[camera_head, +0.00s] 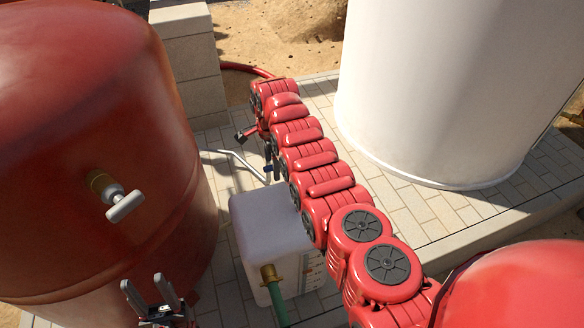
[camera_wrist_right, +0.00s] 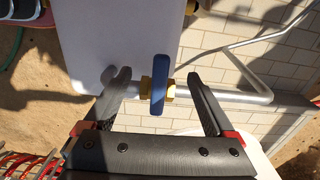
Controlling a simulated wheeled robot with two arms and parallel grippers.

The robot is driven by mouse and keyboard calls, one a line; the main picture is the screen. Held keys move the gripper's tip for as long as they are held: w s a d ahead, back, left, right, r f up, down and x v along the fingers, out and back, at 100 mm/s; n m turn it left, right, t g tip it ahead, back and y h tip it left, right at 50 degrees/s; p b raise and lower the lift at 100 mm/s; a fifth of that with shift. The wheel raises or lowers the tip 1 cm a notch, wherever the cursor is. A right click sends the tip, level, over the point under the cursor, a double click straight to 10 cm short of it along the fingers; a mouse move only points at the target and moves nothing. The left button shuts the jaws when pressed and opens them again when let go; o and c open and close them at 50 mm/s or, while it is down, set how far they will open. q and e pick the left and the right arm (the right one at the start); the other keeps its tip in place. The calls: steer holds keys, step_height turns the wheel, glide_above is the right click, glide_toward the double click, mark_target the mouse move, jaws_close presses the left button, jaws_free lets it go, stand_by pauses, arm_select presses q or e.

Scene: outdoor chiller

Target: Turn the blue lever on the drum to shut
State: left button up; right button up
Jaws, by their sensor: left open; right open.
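The blue lever (camera_wrist_right: 158,84) shows in the right wrist view on a brass valve (camera_wrist_right: 170,89) in a grey metal pipe (camera_wrist_right: 232,96). In that picture it lies across the pipe. My right gripper (camera_wrist_right: 158,76) is open, one finger on each side of the lever, with gaps showing. My left gripper (camera_head: 153,292) is open and empty at the bottom left, fingers up, in front of the large red tank (camera_head: 95,120).
A white container (camera_head: 262,212) with a brass outlet and green hose stands beside my right arm. A white tank (camera_head: 440,90) stands at the back right. The red tank carries a white-handled valve (camera_head: 122,204). Paving (camera_head: 440,215) between them is clear.

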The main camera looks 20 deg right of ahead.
steer(key=shift+r+p, duration=0.35)
steer(key=shift+r, duration=0.25)
step_height(320, 180, up, 5)
steer(key=shift+p, duration=0.85)
steer(key=shift+r, duration=0.5)
steer(key=shift+r, duration=0.45)
step_height(320, 180, up, 16)
steer(key=p, duration=0.8)
steer(key=shift+r, duration=0.2)
